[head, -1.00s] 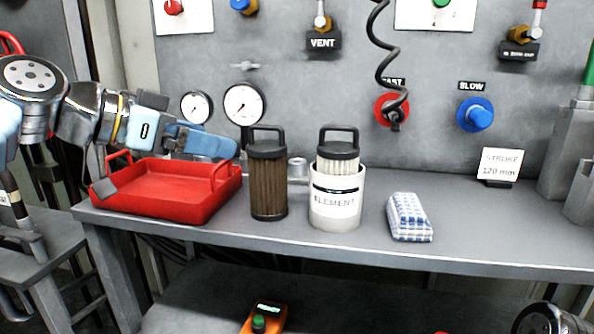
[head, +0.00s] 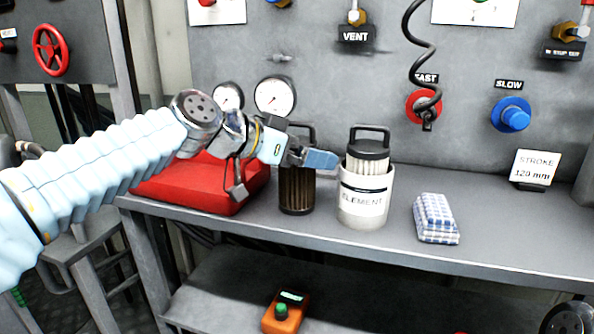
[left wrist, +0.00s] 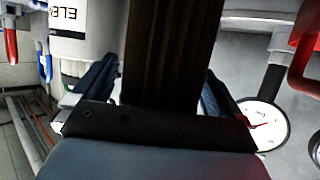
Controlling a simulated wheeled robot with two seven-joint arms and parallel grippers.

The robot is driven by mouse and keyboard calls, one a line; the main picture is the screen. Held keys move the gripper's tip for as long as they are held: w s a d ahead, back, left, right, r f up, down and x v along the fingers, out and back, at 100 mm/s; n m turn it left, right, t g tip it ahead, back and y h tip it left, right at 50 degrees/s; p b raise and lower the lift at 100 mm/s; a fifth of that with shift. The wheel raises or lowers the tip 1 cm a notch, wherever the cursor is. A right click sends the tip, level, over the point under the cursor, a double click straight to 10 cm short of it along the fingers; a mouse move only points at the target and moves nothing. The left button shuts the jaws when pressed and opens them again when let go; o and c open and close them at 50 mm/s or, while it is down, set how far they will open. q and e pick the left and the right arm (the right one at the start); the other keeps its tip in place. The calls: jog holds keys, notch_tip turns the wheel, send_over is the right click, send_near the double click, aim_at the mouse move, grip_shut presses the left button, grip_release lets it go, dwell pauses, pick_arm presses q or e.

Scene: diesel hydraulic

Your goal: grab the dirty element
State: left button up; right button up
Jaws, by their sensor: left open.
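The dirty element (head: 297,190) is a dark brown pleated cylinder with a black handle, upright on the bench. Its upper part is partly hidden behind my left gripper in the head view. In the left wrist view the brown element (left wrist: 160,50) stands between the two fingers. My left gripper (head: 318,158) is open at the element's upper part, with a finger on either side; I cannot tell whether they touch it. The clean white element (head: 367,163) stands in a white container labelled ELEMENT (head: 365,205), just right of it. My right gripper is not in view.
A red tray (head: 215,200) lies left of the dirty element, below my left arm. A checked cloth (head: 436,218) lies right of the white container. Gauges (head: 275,96) are on the panel behind. An orange box (head: 286,312) sits on the lower shelf.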

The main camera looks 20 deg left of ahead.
pick_arm(q)
jog(key=shift+c, duration=0.3)
jog(key=c, duration=1)
jog(key=shift+c, duration=0.2)
jog(key=shift+r, duration=0.2)
